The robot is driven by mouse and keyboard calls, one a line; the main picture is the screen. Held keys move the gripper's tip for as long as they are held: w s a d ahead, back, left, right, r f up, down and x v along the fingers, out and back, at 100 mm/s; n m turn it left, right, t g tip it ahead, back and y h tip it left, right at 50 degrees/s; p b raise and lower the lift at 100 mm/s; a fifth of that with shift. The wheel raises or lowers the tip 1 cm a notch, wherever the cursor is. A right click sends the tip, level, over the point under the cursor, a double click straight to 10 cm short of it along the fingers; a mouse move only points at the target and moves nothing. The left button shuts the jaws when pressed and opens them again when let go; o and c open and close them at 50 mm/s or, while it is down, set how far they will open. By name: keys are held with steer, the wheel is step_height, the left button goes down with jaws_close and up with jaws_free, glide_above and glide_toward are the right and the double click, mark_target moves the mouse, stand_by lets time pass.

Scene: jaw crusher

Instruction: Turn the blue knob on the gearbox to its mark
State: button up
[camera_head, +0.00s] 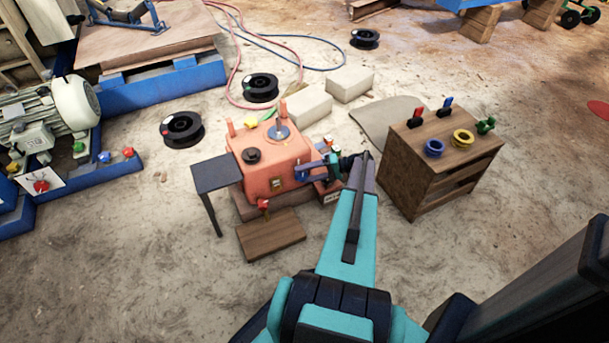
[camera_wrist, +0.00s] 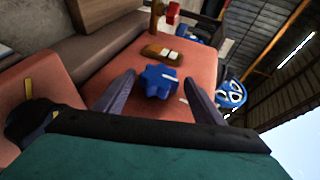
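The gearbox is a salmon-orange box (camera_head: 268,158) standing left of my arm in the head view, and its surface (camera_wrist: 200,62) fills the middle of the wrist view. The blue knob (camera_wrist: 159,82), lobed like a star, sits on that surface in the wrist view. A short pale line shows on the face just right of the knob. My gripper (camera_wrist: 160,79) is open, with one grey finger on each side of the knob. Gaps show between the knob and both fingers. In the head view my wrist partly hides that side of the gearbox.
A blue handwheel (camera_wrist: 231,94) is right of the fingers in the wrist view; a small brown plate (camera_wrist: 162,53) lies beyond the knob. A wooden cabinet (camera_head: 412,178) with coloured knobs stands right of my arm. A dark side table (camera_head: 218,172) stands left of the gearbox.

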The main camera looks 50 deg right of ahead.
steer(key=shift+s+d, duration=0.1)
steer(key=shift+s, duration=0.05)
steer(key=p+v, duration=0.2)
steer(key=v, duration=1.1)
steer(key=shift+s+p, duration=0.2)
steer(key=shift+p, duration=0.1)
steer(key=shift+d+r, duration=0.1)
steer(key=shift+d, duration=0.05)
steer(key=w+a+n+g+p, duration=0.1)
steer(key=w+a+g+p, duration=0.15)
steer(key=a, duration=1.05)
steer(key=w+a+g+p, duration=0.1)
steer(key=a+g+p, duration=0.3)
steer(key=a, duration=0.8)
steer(key=w+a+n+g+p, duration=0.1)
steer(key=a+g+p, duration=0.25)
steer(key=a, duration=0.95)
steer(key=s+a+r+n+g+h+p, duration=0.2)
steer(key=s+a+r+h+p, duration=0.3)
steer(key=s+a, duration=0.5)
steer(key=s+a+r+n+g+h+p, duration=0.3)
steer(key=s+a+r+h+p, duration=0.2)
steer(key=s+a, duration=0.5)
steer(key=shift+a+r+n+g+p, duration=0.15)
steer(key=shift+r+n+g+p, duration=0.2)
steer(key=shift+r+p, duration=0.55)
